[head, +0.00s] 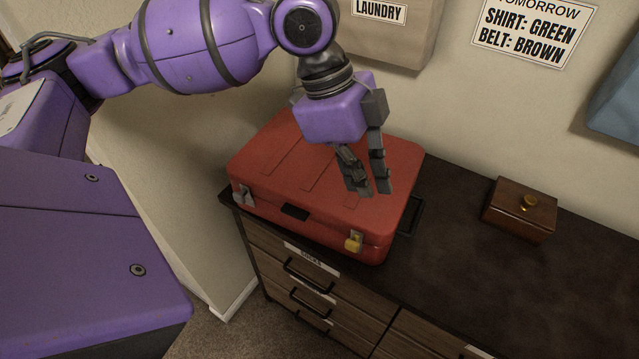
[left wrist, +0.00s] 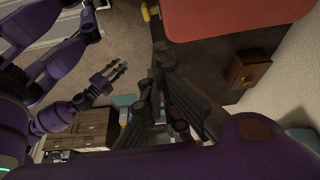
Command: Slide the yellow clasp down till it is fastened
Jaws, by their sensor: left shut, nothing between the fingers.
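A red case (head: 300,165) lies closed on a dark dresser top. The yellow clasp (head: 353,243) sits on its front face near the right corner, at the lid seam; whether it is fastened is too small to tell. A grey clasp (head: 243,196) is at the left end of the front. My left gripper (head: 370,190) is shut and empty over the right part of the lid, behind the yellow clasp and apart from it. The yellow clasp also shows in the left wrist view (left wrist: 152,12). My right gripper (left wrist: 116,72) shows small there, fingers apart, away from the case.
A small wooden box (head: 520,208) with a brass knob stands on the dresser (head: 450,245) to the right. A black handle is on the case's right side. Wall bags and a paper sign (head: 535,30) hang behind. The dresser top between case and box is clear.

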